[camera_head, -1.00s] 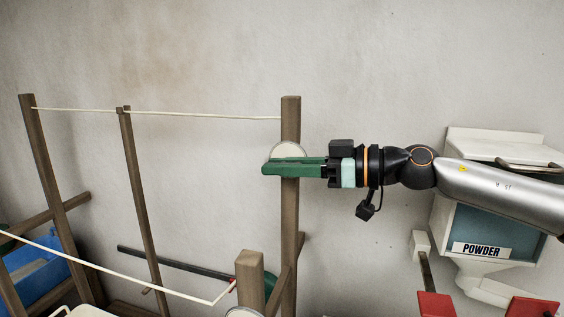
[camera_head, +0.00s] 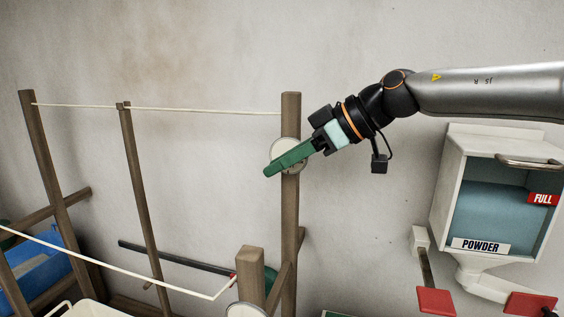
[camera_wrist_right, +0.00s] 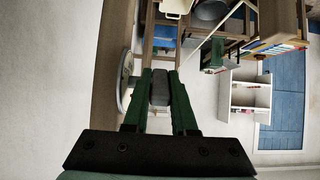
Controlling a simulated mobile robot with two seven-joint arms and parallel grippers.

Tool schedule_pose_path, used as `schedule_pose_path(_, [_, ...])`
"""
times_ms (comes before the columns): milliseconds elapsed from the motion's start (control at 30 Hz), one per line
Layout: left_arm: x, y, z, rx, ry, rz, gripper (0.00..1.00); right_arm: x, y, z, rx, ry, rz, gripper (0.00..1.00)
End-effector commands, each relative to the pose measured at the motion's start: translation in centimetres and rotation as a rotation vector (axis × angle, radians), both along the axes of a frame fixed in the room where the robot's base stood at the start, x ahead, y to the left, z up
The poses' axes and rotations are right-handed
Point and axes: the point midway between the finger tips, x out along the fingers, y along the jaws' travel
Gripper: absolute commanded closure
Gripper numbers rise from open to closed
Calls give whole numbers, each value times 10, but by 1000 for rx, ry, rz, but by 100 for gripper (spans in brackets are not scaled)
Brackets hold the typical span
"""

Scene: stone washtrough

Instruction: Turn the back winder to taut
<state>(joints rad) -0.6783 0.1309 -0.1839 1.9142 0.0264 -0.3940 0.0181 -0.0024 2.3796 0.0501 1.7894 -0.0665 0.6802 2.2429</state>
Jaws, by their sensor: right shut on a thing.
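The back winder (camera_head: 297,150) is a pale round disc on the tall wooden post (camera_head: 291,220) at the centre of the head view. A pale line (camera_head: 200,112) runs from this post to the far left post and sags only slightly. My right gripper (camera_head: 270,171) reaches across the disc, slanting down to the left, its green fingers covering part of it. In the right wrist view, the fingers (camera_wrist_right: 159,76) are closed around the winder's grey handle (camera_wrist_right: 160,92), with the disc (camera_wrist_right: 124,82) just left of them. My left gripper is not in view.
A front post (camera_head: 250,275) with a second, lower line (camera_head: 110,270) stands at the bottom. A powder box (camera_head: 500,210) with red paddles (camera_head: 436,301) hangs on the wall at right. A blue crate (camera_head: 40,268) is at lower left. The wall between post and box is clear.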

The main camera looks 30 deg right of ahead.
Motion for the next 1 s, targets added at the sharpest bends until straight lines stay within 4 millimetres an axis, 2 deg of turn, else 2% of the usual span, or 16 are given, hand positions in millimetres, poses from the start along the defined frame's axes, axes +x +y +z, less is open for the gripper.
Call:
schedule_pose_path(433, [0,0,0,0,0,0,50,0,0,1,-6,5,-2,100])
schedule_pose_path(467, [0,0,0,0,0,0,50,0,0,1,-6,5,-2,72])
schedule_pose_path(533, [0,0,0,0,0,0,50,0,0,1,-5,5,-2,64])
schedule_pose_path(833, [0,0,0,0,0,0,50,-1,-1,1,-5,5,-1,62])
schedule_pose_path(1000, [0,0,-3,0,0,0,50,-10,-9,11,-6,2,-1,62])
